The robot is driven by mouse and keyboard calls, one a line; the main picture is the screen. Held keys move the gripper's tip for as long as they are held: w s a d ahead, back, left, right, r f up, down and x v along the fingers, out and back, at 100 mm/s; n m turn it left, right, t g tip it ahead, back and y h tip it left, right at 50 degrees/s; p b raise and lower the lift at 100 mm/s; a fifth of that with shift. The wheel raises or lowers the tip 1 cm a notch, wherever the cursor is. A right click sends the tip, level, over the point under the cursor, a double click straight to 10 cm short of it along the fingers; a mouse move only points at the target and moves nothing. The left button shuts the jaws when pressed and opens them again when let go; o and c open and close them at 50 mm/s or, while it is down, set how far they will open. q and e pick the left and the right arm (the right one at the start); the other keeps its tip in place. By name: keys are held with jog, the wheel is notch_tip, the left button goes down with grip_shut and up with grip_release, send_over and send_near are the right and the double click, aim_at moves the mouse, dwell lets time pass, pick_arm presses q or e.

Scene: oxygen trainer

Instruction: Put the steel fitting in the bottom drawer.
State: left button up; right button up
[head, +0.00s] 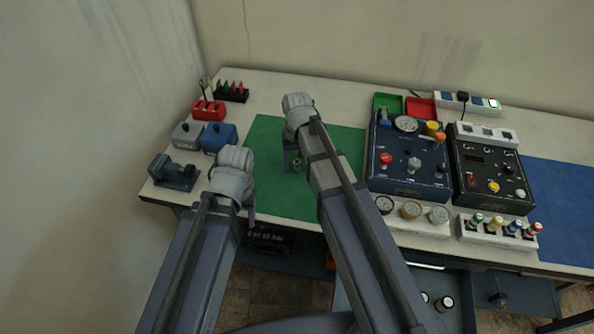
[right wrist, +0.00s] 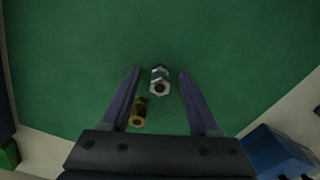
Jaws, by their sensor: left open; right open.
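The steel fitting (right wrist: 159,80), a silvery hex piece with a dark bore, lies on the green mat in the right wrist view. My right gripper (right wrist: 159,76) is open, with one finger on each side of the fitting and a gap visible at both. In the head view the right gripper (head: 290,160) is low over the mat, and a small fitting shows beside it, too small to identify. My left gripper (head: 250,212) is open near the mat's front left edge, partly hidden by its wrist. An open drawer (head: 458,283) shows below the bench; whether it is the bottom one is unclear.
A brass fitting (right wrist: 140,110) lies close by, near the left finger. Blue and black instrument panels (head: 410,160) stand right of the green mat (head: 265,140). A vise (head: 175,172) and small boxes stand left. Gauges (head: 411,209) line the front edge.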

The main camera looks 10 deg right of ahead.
jog(key=shift+r, duration=0.1)
grip_shut()
dwell(0.4)
